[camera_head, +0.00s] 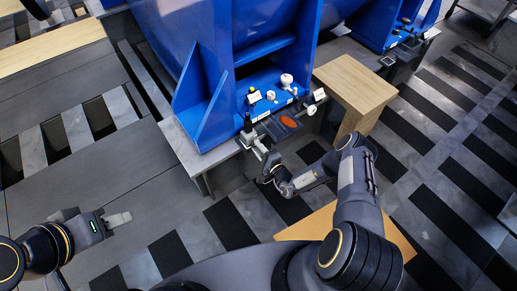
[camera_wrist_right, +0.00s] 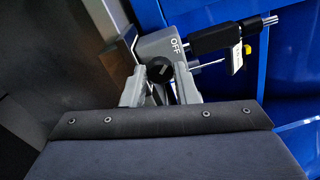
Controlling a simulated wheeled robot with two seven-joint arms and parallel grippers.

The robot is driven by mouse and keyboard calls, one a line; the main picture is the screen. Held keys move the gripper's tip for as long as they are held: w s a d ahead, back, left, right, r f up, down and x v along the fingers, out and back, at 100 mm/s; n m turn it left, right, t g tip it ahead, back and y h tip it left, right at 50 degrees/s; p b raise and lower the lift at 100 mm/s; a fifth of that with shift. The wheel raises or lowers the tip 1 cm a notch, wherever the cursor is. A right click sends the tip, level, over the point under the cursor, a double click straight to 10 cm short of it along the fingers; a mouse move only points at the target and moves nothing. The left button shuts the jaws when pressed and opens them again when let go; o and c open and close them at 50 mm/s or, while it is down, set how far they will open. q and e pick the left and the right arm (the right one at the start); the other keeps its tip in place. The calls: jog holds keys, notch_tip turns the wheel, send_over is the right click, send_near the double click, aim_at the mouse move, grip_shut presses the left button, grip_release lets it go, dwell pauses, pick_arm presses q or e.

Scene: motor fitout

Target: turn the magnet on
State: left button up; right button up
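The magnet is a grey block (camera_wrist_right: 152,44) marked OFF, with a round black knob (camera_wrist_right: 160,70) on its face in the right wrist view. A black cylinder and a metal rod are beside it. My right gripper (camera_wrist_right: 160,84) points at the knob, with one grey finger to each side and a gap between them. I cannot tell whether the fingertips touch it. In the head view my right gripper (camera_head: 259,147) is at the front edge of the blue machine's bench, and it partly hides the magnet. My left gripper (camera_head: 118,219) hangs empty at lower left, away from the bench.
A large blue machine (camera_head: 205,95) stands behind the magnet. A wooden block (camera_head: 356,83) stands further right. The striped floor in front is mostly open.

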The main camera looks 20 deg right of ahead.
jog(key=o, duration=0.5)
jog(key=shift+c, duration=0.2)
jog(key=p+v, duration=0.1)
jog(key=v, duration=0.6)
jog(key=shift+s+d+p, duration=0.15)
jog(key=shift+s+p, duration=0.15)
jog(key=shift+s, duration=0.05)
